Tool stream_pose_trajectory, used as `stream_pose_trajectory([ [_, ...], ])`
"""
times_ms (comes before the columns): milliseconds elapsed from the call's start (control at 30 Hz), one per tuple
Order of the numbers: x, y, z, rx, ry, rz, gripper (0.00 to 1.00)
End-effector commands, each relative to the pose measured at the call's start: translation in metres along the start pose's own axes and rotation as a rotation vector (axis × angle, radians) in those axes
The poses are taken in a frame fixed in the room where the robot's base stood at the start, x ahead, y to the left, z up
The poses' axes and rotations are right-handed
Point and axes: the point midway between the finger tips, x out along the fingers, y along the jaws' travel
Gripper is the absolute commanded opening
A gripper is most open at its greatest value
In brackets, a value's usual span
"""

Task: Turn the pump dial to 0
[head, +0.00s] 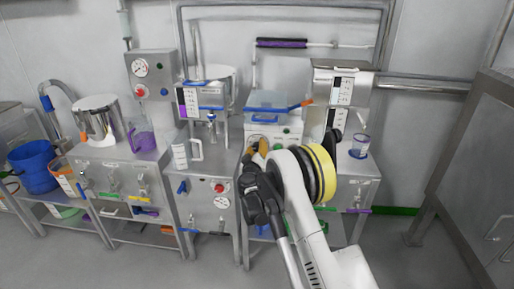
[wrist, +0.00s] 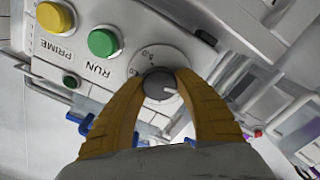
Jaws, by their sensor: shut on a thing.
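The pump dial (wrist: 160,84) is a grey round knob with a white pointer line on a pale round scale, seen in the wrist view. The number 5.0 shows on the scale near its upper edge; other marks are partly hidden. My gripper (wrist: 162,88) has its two orange-brown fingers around the knob, one on each side, and is shut on it. In the head view my gripper (head: 257,152) is at the front of the white pump (head: 290,132), and the dial is hidden behind my arm there.
Beside the dial are a green RUN button (wrist: 102,42) and a yellow PRIME button (wrist: 54,17). A blue-rimmed clear tray (head: 270,104) sits above the pump. A beaker (head: 360,146) stands on the right cabinet, and a white jug (head: 181,155) stands to the left.

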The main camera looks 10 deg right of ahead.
Motion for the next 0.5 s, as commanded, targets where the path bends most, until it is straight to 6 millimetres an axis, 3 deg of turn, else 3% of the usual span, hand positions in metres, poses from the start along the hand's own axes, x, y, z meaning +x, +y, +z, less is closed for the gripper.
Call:
stream_pose_trajectory([
  [500, 0.0000, -0.0010, 0.0002, -0.330, 0.000, 0.000, 0.07],
])
